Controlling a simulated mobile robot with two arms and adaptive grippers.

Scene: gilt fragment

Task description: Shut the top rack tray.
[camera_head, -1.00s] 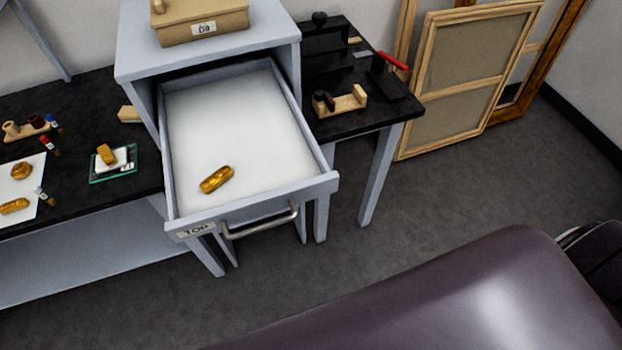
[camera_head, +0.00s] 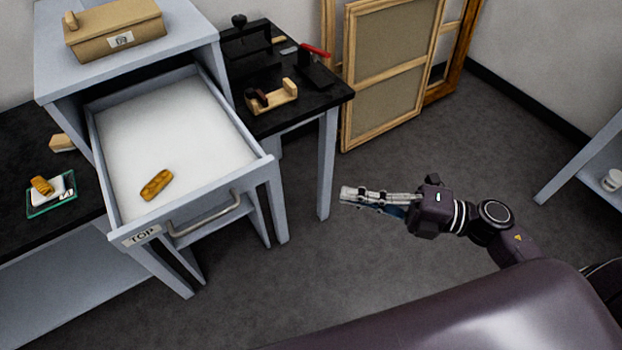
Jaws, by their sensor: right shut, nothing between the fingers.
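The top rack tray (camera_head: 118,231) is pulled far out of the grey rack (camera_head: 52,90). Its front carries a "TOP" label and a bar handle (camera_head: 206,222). A gilt fragment (camera_head: 156,185) lies on the tray's white floor, near the front. My right gripper (camera_head: 345,194) is shut and empty. It is in the air to the right of the tray, clear of the handle, with its fingers pointing left. My left gripper is not in view.
A tan box (camera_head: 115,38) sits on top of the rack. A black side table (camera_head: 336,92) with small tools stands right of it, and framed panels (camera_head: 390,75) lean behind. A small green-edged tray (camera_head: 50,208) lies on the left bench. Open floor lies around my right gripper.

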